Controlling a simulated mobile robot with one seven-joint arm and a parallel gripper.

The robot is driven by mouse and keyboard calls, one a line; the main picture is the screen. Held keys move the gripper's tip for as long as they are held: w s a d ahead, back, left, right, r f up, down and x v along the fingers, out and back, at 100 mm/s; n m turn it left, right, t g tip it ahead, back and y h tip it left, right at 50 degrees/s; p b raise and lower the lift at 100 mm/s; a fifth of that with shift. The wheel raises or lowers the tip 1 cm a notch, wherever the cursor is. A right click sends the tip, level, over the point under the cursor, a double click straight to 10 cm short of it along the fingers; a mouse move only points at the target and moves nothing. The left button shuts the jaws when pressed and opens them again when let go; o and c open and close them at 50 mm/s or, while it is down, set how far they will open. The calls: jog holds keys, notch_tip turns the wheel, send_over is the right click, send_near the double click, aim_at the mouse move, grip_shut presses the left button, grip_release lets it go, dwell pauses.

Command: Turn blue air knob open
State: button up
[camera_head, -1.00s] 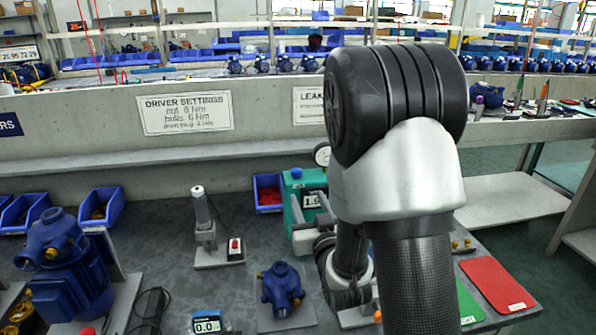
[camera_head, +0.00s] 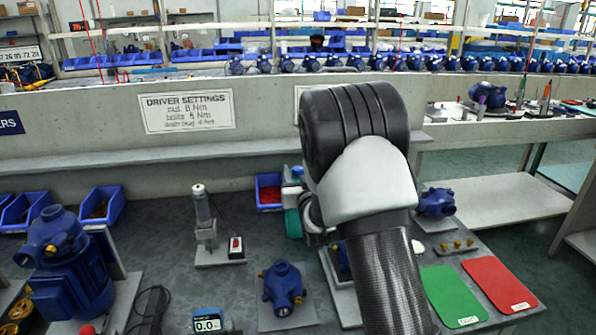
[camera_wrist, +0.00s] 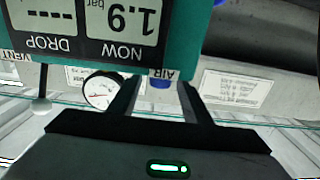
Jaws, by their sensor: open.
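The teal tester (camera_wrist: 190,30) hangs upside down in the wrist view, with a display (camera_wrist: 120,25) reading 1.9 bar. The blue air knob (camera_wrist: 160,82) shows just by the tester's AIR label, between the two fingers of my gripper (camera_wrist: 158,88). The fingers are apart, one on each side of the knob; I cannot tell whether either touches it. In the head view my arm covers most of the teal tester (camera_head: 292,222) and hides my gripper. A small blue part (camera_head: 298,170) shows at the tester's top.
A round gauge (camera_wrist: 101,90) is close left of the fingers in the wrist view. On the bench are a blue pump part (camera_head: 282,288), a grey post tool (camera_head: 203,215), a red-button box (camera_head: 236,247), and green (camera_head: 452,296) and red (camera_head: 499,282) mats.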

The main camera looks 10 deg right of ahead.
jog(key=shift+w, duration=0.65)
jog(key=c, duration=1)
jog(key=shift+d+f+n+y+b, duration=0.1)
jog(key=shift+d+n+y+b, duration=0.1)
jog(key=shift+n+y+b, duration=0.55)
jog(key=shift+c, duration=0.2)
jog(key=shift+a+r+n+g+y+b, duration=0.15)
jog(key=shift+n+y+b, duration=0.2)
jog(key=shift+y, duration=0.45)
jog(key=shift+a+r+n+g+y+b, duration=0.15)
jog(key=shift+n+y, duration=0.25)
jog(key=shift+y, duration=0.35)
jog(key=shift+d+f, duration=0.1)
jog(key=o, duration=1)
jog(key=shift+o, duration=0.2)
